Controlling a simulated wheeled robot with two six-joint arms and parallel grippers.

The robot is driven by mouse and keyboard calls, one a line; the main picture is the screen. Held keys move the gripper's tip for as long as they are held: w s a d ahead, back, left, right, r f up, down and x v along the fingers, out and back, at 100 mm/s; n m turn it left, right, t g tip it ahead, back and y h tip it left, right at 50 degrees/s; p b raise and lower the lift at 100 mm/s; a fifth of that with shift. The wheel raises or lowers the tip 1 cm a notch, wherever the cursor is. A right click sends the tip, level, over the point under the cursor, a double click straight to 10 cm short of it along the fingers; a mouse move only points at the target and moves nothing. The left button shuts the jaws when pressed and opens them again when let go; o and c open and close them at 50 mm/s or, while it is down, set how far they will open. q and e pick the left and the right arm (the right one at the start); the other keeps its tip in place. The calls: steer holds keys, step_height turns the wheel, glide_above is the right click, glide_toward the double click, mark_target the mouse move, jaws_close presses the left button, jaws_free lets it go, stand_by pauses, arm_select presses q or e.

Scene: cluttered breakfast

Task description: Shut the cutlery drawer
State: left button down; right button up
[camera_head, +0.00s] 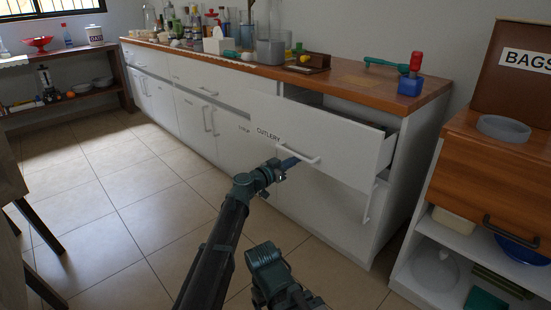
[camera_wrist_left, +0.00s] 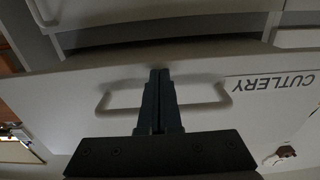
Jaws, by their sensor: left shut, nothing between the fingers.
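The cutlery drawer (camera_head: 330,140) is a white drawer in the counter and stands pulled out, its side and open top showing. Its front carries the word CUTLERY and a pale bar handle (camera_head: 309,158). My left gripper (camera_head: 291,162) is shut and empty at the drawer front, by the handle. In the left wrist view the shut fingers (camera_wrist_left: 160,82) point at the drawer front (camera_wrist_left: 200,72) and overlap the middle of the handle (camera_wrist_left: 221,98). I cannot tell whether they touch it. My right gripper does not show clearly.
The wooden countertop (camera_head: 345,77) holds bottles, a tissue box (camera_head: 219,43) and a blue-and-red item (camera_head: 411,78). A wooden-fronted cabinet (camera_head: 490,185) with open shelves stands at the right. The tiled floor (camera_head: 125,175) left of the counter is clear.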

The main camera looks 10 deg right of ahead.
arm_select(q)
steer(key=shift+x, duration=6)
steer(key=shift+d, duration=0.35)
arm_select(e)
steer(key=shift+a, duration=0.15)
arm_select(q)
steer(key=shift+w+d, duration=0.15)
steer(key=shift+w, duration=0.05)
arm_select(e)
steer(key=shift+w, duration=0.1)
arm_select(q)
steer(key=shift+x, duration=2.1)
steer(key=shift+v, duration=4.3)
steer(key=shift+s+a, duration=0.4)
steer(key=shift+s, duration=0.1)
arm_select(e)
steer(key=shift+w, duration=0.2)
